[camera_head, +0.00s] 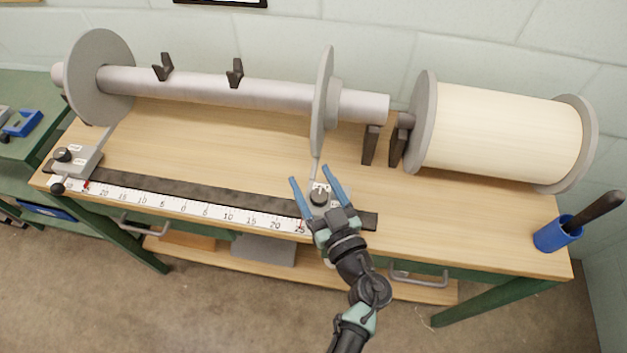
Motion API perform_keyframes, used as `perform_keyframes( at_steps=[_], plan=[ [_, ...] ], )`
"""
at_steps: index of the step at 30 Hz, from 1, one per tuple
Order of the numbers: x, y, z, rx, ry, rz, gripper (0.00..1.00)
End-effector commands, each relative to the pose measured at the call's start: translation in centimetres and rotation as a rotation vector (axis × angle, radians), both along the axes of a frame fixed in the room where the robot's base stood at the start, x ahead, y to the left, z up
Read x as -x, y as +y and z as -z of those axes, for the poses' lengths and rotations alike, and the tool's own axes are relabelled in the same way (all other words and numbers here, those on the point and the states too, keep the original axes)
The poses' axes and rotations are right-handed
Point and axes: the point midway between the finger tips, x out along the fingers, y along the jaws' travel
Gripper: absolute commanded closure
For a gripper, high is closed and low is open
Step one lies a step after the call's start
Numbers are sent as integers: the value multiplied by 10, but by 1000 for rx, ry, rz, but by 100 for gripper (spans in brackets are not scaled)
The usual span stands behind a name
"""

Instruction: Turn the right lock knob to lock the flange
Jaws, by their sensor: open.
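The right lock knob (318,197) is a small dark knob on a light block near the right end of the ruled scale (190,206). My gripper (312,182) is open, with its two blue fingers on either side of the knob as seen from above. I cannot tell whether the fingers touch it or how high they are over it. The right flange (322,103) is a grey disc standing upright on the metal beam (210,87), with a thin arm running down to the knob's block. The left lock knob (62,155) sits on a similar block at the scale's left end.
The left flange (99,77) stands at the beam's left end. A large cream spool (505,132) lies at the back right beside dark supports (370,145). A blue cup (556,234) with a dark-handled tool stands at the right edge. The wooden tabletop (450,215) is clear right of my gripper.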

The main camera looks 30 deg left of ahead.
Motion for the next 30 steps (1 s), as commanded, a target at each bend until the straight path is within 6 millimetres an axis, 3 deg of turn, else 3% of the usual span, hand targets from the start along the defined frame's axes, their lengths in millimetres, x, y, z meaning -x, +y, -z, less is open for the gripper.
perform_keyframes(
  at_steps=[2,14,30],
  plan=[
    [0,0,0,0,0,0,30],
    [0,0,0,0,0,0,100],
    [-1,-2,-1,0,4,125,100]
  ],
)
